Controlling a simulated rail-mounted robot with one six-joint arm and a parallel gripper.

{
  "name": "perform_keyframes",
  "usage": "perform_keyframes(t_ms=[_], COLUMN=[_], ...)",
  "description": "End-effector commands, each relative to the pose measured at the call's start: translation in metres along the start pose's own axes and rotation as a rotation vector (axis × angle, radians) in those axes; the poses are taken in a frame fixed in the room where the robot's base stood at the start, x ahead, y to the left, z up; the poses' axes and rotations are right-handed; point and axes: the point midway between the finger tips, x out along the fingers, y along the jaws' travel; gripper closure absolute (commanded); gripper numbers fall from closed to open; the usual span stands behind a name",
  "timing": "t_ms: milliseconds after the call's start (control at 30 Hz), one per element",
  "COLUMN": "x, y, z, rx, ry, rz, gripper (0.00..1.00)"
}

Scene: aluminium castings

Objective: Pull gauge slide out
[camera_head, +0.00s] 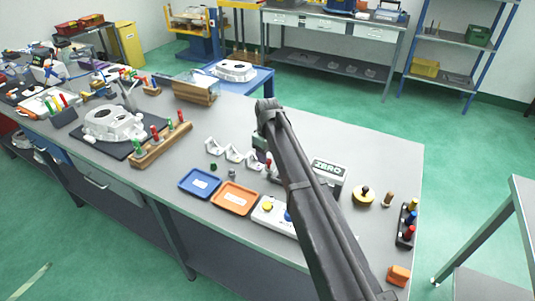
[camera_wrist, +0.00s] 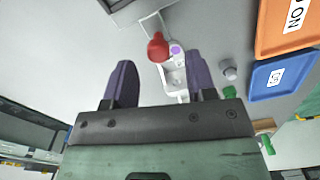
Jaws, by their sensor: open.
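A red knob (camera_wrist: 158,47) shows in the wrist view above a small white fitting (camera_wrist: 173,68) with a purple round spot; a thin metal frame stands beside it. I cannot tell for sure which part is the gauge slide. In the head view a red piece (camera_head: 268,161) shows beside my arm, near the box marked ZERO (camera_head: 328,169). My gripper (camera_wrist: 161,80) is open, its two purple fingers apart. The red knob lies just beyond the gap between the fingertips, and nothing is gripped.
A blue tray (camera_head: 200,183) and an orange tray (camera_head: 235,198) lie near the bench's front edge. White brackets (camera_head: 233,153) stand behind them. A wooden rack (camera_head: 161,145) with coloured handles and a casting (camera_head: 113,124) are to the left. The bench behind the brackets is clear.

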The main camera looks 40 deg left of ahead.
Motion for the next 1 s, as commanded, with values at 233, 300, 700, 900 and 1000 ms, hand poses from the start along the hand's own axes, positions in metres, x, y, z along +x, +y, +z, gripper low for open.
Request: perform_keyframes(t_ms=[233,300,700,900,1000], x=[-0.072,-0.084,-0.089,-0.089,-0.089], y=[0.000,0.000,-0.001,-0.001,-0.025], z=[-0.001,-0.001,-0.001,-0.001,0.037], rx=[-0.001,-0.001,-0.001,0.036,0.189], ry=[0.001,0.001,0.001,0.001,0.000], rz=[0.000,0.000,0.000,0.000,0.000], gripper=[0.49,0.49,0.49,0.49,0.49])
